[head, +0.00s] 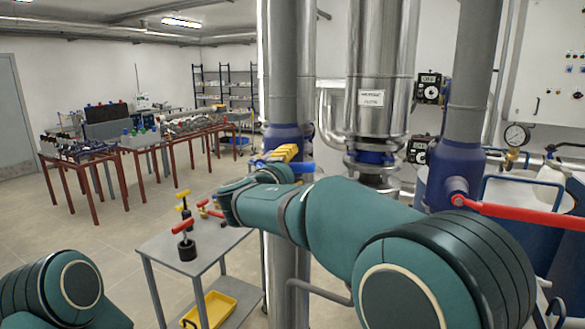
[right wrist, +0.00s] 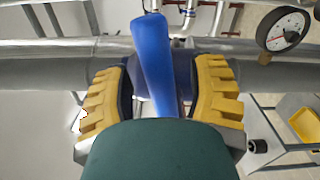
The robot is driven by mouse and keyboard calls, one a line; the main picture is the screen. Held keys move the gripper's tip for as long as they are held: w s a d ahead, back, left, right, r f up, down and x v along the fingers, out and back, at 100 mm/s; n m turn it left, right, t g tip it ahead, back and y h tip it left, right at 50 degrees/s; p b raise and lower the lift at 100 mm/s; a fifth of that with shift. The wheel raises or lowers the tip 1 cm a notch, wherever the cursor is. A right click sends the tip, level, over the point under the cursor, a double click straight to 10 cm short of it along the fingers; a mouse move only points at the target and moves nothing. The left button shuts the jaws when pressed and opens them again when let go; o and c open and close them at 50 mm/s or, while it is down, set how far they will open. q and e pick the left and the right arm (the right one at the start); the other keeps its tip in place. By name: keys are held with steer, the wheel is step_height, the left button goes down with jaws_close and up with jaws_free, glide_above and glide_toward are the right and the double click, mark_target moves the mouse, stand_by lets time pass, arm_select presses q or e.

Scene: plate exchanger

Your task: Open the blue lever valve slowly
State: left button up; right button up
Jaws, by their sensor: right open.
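The blue lever (right wrist: 154,55) shows in the right wrist view as a long handle standing up from the valve body on a grey pipe. My right gripper (right wrist: 162,85) is open, with one yellow-padded finger on each side of the lever and visible gaps on both sides. In the head view the yellow fingers of my right gripper (head: 285,154) are by the left vertical pipe, and a short part of the blue lever (head: 303,168) shows just right of them. My right wrist hides the lower end of the lever. My left gripper is out of view.
A red lever (head: 520,211) sits on the right vertical pipe (head: 467,120). A grey cart (head: 165,247) with red- and yellow-handled tools and a yellow tray (head: 218,306) stands below my right arm. A pressure gauge (right wrist: 284,28) is near the lever. Floor at left is open.

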steer(key=v, duration=1.2)
